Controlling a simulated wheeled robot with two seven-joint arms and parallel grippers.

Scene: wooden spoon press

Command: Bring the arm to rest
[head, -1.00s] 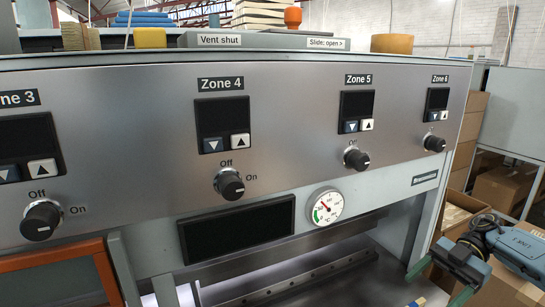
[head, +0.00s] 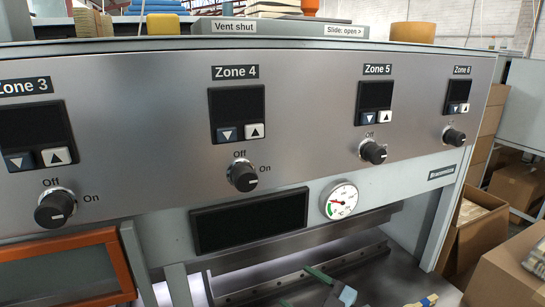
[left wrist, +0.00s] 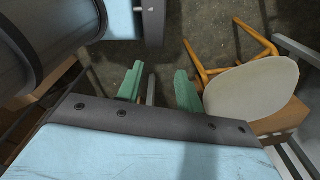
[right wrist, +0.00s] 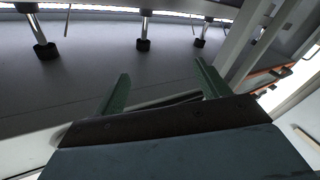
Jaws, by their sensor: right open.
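My right gripper (head: 302,288) shows at the bottom edge of the head view, in front of the press's lower opening. Its green fingers stand apart with nothing between them in the right wrist view (right wrist: 163,80). Most of the right arm is out of the head view. My left gripper (left wrist: 158,88) shows only in the left wrist view. Its two green fingers are apart and empty, above a dark floor. The press front panel (head: 320,110) has black displays, arrow buttons and dark knobs for Zones 3 to 6.
A round gauge (head: 339,200) and a dark screen (head: 248,222) sit below the knobs. An orange-framed window (head: 65,270) is at lower left. Cardboard boxes (head: 510,265) stand at right. A chair with a pale seat (left wrist: 250,88) is near the left gripper.

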